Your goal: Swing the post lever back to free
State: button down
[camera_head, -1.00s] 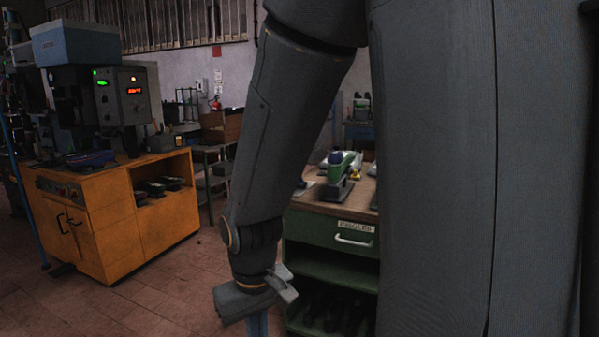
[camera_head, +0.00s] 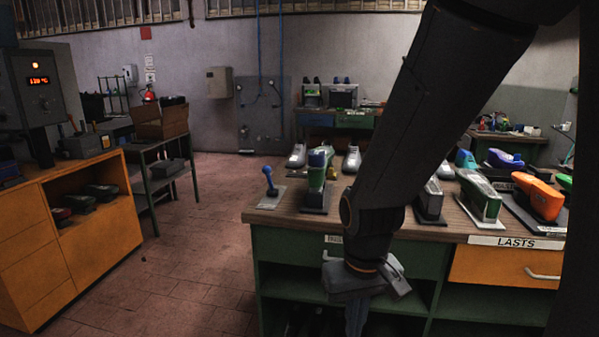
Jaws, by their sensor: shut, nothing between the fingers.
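A small blue lever with a round knob (camera_head: 268,180) stands on a flat grey plate (camera_head: 270,199) at the left front corner of the wooden bench. Beside it on the right is a green and blue upright piece (camera_head: 317,170) on a dark base, which looks like a post; I cannot tell whether the lever belongs to it. My gripper (camera_head: 356,320) hangs in front of the bench, below its top, to the right of the lever and apart from it. It is shut and empty, and its tips are near the lower picture edge.
The bench (camera_head: 290,224) carries several shoe lasts, including an orange one (camera_head: 540,196) and a green one (camera_head: 478,194), right of my arm. An orange cabinet (camera_head: 95,235) stands at the left. Tiled floor between them is clear. My arm hides part of the bench.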

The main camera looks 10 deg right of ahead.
aim_at(267, 170)
jog(key=z, duration=0.1)
jog(key=i, duration=1.15)
jog(key=u, duration=0.55)
